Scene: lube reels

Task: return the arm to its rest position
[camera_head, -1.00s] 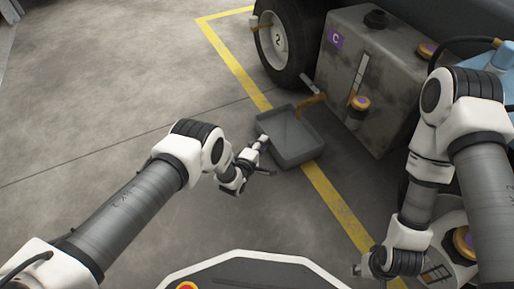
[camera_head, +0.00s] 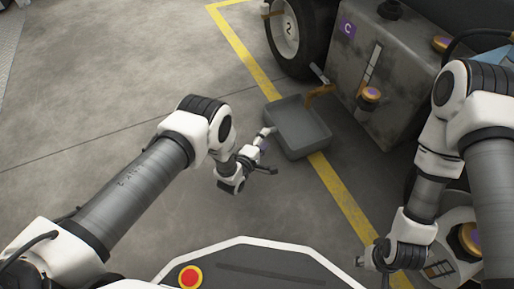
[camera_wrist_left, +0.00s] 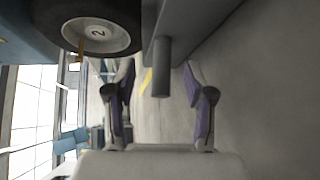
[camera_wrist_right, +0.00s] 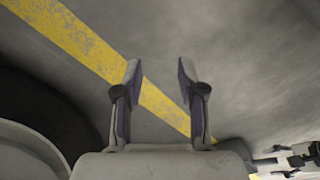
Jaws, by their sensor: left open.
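My left gripper (camera_head: 270,151) is open, low over the floor just left of the grey tray (camera_head: 325,138) in the head view. Its two fingers stand apart in the left wrist view (camera_wrist_left: 155,80). A grey cylinder (camera_wrist_left: 162,70) shows beyond and between them; I cannot tell whether it is within their reach. The left arm is stretched forward. My right gripper (camera_head: 366,259) is low at the bottom right of the head view, partly hidden by its wrist. In the right wrist view (camera_wrist_right: 158,75) its fingers are apart with only floor between them.
A stained grey tank (camera_head: 362,62) marked C, with an orange-brown spout, stands behind the tray. A wheel (camera_head: 287,32) marked 2 is beside it. A yellow floor line (camera_head: 240,47) runs past under the tray. The floor at left is clear.

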